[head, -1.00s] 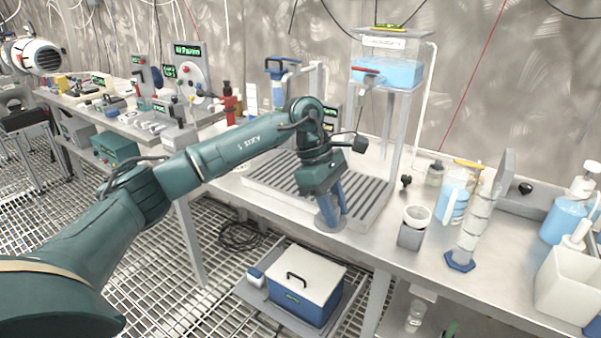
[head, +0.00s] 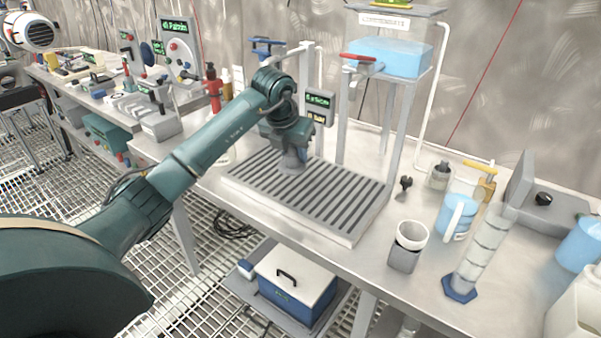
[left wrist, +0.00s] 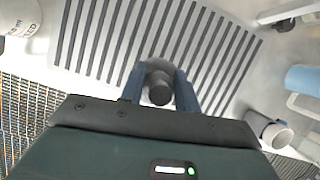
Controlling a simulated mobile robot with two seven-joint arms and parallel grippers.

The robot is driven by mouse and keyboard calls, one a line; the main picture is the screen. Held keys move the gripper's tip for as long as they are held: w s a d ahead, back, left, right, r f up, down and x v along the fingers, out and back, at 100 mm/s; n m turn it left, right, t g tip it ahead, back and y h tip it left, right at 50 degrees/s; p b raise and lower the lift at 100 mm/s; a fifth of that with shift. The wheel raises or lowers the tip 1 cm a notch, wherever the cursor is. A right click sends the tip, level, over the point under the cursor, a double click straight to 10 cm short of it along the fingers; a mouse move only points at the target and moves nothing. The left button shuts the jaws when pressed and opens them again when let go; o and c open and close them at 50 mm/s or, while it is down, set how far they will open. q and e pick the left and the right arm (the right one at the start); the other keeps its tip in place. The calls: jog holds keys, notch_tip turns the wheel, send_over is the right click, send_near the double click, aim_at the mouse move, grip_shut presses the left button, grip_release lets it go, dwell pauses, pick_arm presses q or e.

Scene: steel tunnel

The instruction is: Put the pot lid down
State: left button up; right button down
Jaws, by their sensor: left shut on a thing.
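My left gripper (head: 290,158) reaches over the back left of the grey slatted drain board (head: 320,217) on the steel bench. In the left wrist view, its two blue fingers (left wrist: 159,92) are shut on a small grey part with a dark round end (left wrist: 159,93), which I take to be the pot lid's knob. The lid's rim is mostly hidden under the gripper. I cannot tell whether the lid touches the slats. My right gripper is not in view.
The front and right of the drain board are bare. A tap and a blue water tank (head: 390,57) stand behind it. A white cup in a grey holder (head: 404,258), a blue jug (head: 455,216) and a clear cylinder (head: 480,245) stand to the right. A blue box (head: 290,298) sits below.

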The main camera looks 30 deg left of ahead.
pick_arm(q)
jog(key=shift+f, duration=3.2)
jog(key=shift+f, duration=0.1)
jog(key=o, duration=1)
